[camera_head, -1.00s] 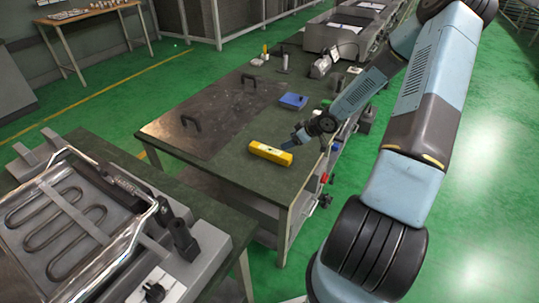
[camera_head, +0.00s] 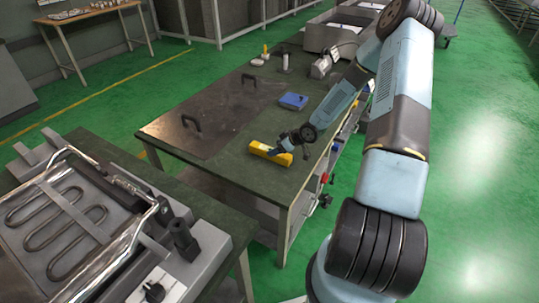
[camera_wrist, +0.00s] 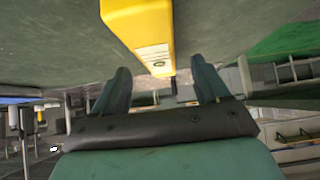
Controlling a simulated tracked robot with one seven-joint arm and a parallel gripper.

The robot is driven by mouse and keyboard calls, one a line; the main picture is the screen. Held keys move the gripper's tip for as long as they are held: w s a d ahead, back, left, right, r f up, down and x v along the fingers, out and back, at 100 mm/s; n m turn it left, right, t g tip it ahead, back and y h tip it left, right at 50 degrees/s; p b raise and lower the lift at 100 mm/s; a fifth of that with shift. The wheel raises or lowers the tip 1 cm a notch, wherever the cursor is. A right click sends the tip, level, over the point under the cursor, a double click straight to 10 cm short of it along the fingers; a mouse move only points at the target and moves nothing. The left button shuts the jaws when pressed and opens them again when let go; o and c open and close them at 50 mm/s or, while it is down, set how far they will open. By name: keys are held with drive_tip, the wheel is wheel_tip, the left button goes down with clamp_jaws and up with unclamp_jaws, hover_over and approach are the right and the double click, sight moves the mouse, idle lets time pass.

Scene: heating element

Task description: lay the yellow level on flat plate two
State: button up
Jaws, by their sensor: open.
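The yellow level (camera_head: 262,149) lies on the green top of the middle bench, near its front right side. My gripper (camera_head: 281,147) is low over its right end in the head view. In the wrist view my gripper (camera_wrist: 161,68) is open, with one finger to each side of the near end of the level (camera_wrist: 140,25). I cannot tell whether the fingers touch it. Flat metal plates (camera_head: 215,105) with two dark handles lie on the bench left of the level. I cannot tell which one is plate two.
A blue box (camera_head: 293,101) stands behind the level on the bench. Small bottles and a grey device (camera_head: 323,66) stand farther back. A heating element (camera_head: 62,215) in a metal frame is at the lower left.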

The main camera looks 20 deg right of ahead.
drive_tip(key=shift+x, duration=2.6)
drive_tip(key=shift+d, duration=0.1)
